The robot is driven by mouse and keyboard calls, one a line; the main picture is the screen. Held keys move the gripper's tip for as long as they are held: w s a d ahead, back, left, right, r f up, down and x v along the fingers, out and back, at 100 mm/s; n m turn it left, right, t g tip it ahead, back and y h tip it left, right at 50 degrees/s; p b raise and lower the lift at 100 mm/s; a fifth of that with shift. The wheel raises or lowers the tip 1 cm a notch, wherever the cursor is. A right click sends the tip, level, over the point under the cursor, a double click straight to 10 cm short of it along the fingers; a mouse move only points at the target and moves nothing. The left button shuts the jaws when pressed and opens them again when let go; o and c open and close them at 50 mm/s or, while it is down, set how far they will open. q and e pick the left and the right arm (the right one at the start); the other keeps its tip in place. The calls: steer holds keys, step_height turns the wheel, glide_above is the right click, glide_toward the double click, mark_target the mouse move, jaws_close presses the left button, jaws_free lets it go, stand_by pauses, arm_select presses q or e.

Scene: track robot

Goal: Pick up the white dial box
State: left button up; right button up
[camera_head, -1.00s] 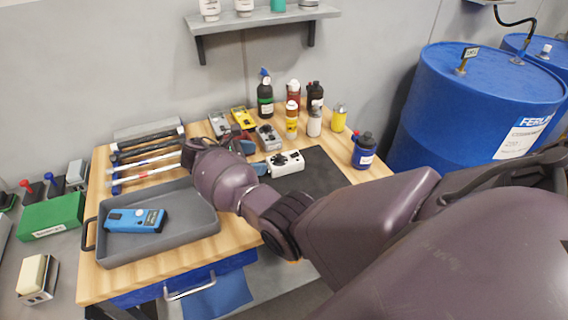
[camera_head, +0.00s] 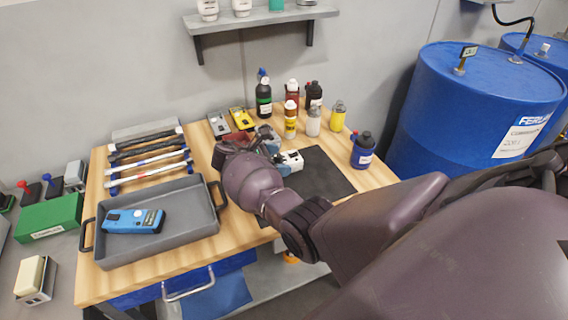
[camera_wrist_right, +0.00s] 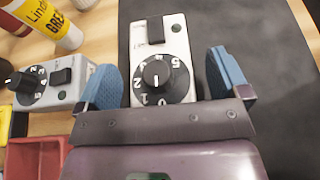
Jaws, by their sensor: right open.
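The white dial box (camera_head: 291,160) lies on the dark mat on the workbench, partly hidden by my right gripper in the head view. In the right wrist view the white dial box (camera_wrist_right: 160,50) shows its black numbered dial and a black switch. My right gripper (camera_wrist_right: 170,82) is open, with one blue finger on each side of the box; I see gaps beside it and cannot tell whether either finger touches. In the head view my right gripper (camera_head: 275,157) is mostly hidden behind its own wrist. My left gripper is not in view.
A grey dial box (camera_wrist_right: 50,85) stands close left of my gripper in the wrist view, with a red bin (camera_wrist_right: 35,158) near it. Several bottles stand behind. A grey tray (camera_head: 190,233) holds a blue meter (camera_head: 134,220). The dark mat (camera_head: 325,178) is clear to the right.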

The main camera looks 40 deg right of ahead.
steer(key=c, duration=1.1)
steer(key=shift+r, duration=0.15)
steer(key=shift+c, duration=0.2)
